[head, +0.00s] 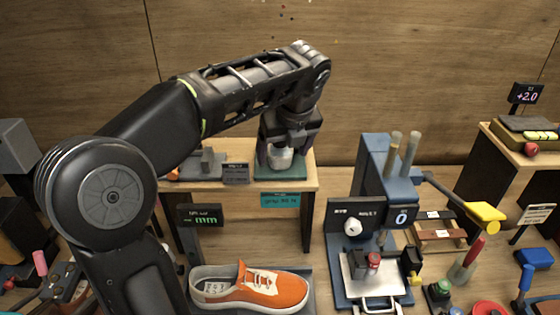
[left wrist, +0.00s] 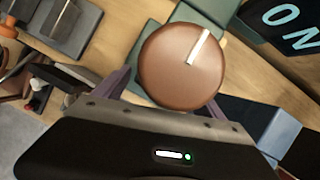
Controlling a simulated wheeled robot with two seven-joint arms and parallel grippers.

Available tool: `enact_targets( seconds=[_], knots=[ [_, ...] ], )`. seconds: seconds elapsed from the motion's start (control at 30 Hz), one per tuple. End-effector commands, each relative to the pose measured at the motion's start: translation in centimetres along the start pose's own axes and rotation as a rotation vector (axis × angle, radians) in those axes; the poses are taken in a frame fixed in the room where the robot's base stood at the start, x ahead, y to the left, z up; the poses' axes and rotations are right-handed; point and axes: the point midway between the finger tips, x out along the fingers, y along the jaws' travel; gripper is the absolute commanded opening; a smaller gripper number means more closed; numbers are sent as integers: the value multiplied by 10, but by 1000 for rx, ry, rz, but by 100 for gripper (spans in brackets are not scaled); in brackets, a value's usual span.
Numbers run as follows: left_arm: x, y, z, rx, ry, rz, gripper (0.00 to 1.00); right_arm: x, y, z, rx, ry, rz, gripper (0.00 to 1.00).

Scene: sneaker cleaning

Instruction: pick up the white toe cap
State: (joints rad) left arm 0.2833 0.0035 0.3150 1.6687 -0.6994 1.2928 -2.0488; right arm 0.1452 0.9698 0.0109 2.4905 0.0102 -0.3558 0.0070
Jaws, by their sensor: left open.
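In the left wrist view, a round brown top with a white strip (left wrist: 180,67) lies just ahead of my left gripper (left wrist: 172,96). I cannot tell whether this is part of the cap. My right gripper is not in view.
A grey block (head: 207,160) stands left of the pad on the shelf (head: 240,184). An orange sneaker (head: 258,289) sits below in front. A blue press (head: 375,200) stands to the right, with a yellow-ended lever (head: 482,215) beyond. A wooden wall is behind.

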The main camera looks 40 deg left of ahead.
Motion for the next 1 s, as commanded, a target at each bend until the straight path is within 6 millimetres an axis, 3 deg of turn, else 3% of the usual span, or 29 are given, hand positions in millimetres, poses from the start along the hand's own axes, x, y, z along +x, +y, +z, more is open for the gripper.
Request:
enact_targets(
  seconds=[0.47, 1.0],
  knots=[
    [-1, 0, 0, 0, 0, 0, 80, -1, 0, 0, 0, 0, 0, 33],
    [-1, 0, 0, 0, 0, 0, 37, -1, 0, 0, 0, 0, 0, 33]
  ],
)
